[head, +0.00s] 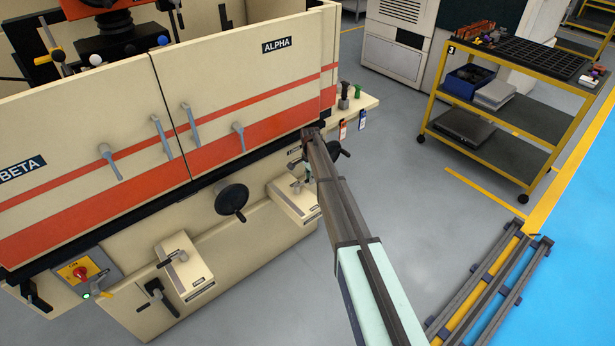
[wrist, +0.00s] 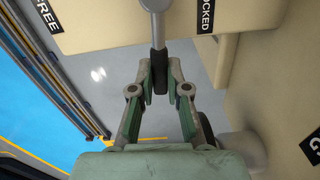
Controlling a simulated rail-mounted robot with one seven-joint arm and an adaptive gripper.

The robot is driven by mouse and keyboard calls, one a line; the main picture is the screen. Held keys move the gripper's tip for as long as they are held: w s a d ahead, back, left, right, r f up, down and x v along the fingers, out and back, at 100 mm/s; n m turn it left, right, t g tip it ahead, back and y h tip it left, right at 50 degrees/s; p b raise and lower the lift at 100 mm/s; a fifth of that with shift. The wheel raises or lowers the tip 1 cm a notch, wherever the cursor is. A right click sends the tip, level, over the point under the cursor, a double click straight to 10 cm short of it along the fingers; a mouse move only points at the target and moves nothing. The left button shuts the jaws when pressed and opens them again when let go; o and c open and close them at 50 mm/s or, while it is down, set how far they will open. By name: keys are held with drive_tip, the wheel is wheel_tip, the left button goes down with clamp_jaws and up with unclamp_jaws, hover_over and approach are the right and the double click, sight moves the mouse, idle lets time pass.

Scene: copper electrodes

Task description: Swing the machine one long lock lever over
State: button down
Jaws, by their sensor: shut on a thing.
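The long lock lever (wrist: 157,30) has a grey shaft and a black grip. In the wrist view it hangs down from its pivot at the top edge, between a FREE label (wrist: 47,13) on the left and a LOCKED label (wrist: 206,16) on the right. My gripper (wrist: 160,76) is shut on the black grip, with one finger on each side. In the head view my arm reaches to the right end of the cream machine (head: 258,222), below the ALPHA sign (head: 277,45).
Grey handles (head: 190,118) stick out from the red-striped guard panels (head: 85,115) above. A black handwheel (head: 232,199) and a cream lever box (head: 185,270) stand out from the machine's front. A yellow trolley (head: 510,145) stands back right. The grey floor between is clear.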

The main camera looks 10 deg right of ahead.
drive_tip(key=c, duration=1.4)
unclamp_jaws()
drive_tip(key=shift+w+a+n, duration=0.15)
drive_tip(key=shift+w+n, duration=0.1)
drive_tip(key=shift+n, duration=0.15)
drive_tip(key=shift+o, duration=1.3)
drive_tip(key=shift+r, duration=0.1)
drive_tip(key=shift+r+p, duration=1.1)
drive_tip(key=shift+r, duration=1.85)
